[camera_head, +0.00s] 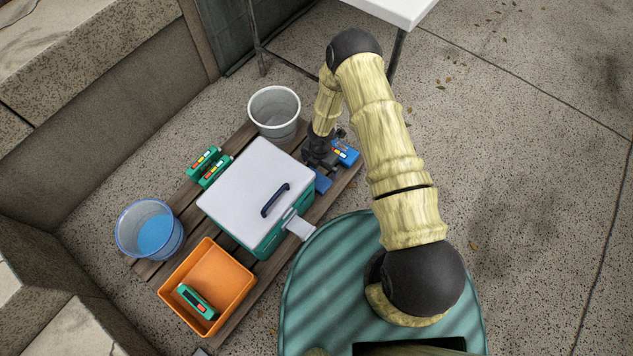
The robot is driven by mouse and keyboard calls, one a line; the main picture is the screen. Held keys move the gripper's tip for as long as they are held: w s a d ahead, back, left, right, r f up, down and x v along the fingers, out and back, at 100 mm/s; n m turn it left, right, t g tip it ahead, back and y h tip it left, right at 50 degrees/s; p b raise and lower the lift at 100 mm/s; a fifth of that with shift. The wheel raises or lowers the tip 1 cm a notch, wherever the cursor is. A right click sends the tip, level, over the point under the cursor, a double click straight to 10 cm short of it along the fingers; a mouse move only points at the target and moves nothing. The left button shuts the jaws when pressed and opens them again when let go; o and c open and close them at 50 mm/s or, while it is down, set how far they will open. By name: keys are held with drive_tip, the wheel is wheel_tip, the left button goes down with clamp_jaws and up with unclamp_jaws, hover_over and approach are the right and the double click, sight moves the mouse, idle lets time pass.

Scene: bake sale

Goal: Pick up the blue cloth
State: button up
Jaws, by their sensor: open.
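A small plain blue piece (322,182), which looks like the blue cloth, lies on the wooden pallet by the right corner of the white-lidded box. My gripper (322,162) is just above it in the picture, low over the pallet. The gripper is open; its fingers are dark and small here, and I cannot tell whether they touch anything. A blue block with a coloured label (346,154) sits right beside the gripper, partly covered by it.
The green box with a white lid (243,190) stands left of the gripper, a white bucket (274,112) behind. Two green packs (209,166), a blue bucket (150,230) and an orange bin (206,286) holding a green pack are farther left. A white table (398,10) stands at the top.

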sight(320, 176)
drive_tip(key=f+b, duration=0.4)
drive_tip(key=f, duration=0.1)
drive_tip(key=shift+s+f, duration=0.1)
drive_tip(key=shift+s, duration=0.15)
idle(0.5)
drive_tip(key=c, duration=0.7)
drive_tip(key=shift+r, duration=0.2)
wheel_tip(320, 176, up, 10)
drive_tip(key=p, duration=0.5)
drive_tip(key=shift+f+p, duration=0.15)
drive_tip(key=shift+p, duration=0.25)
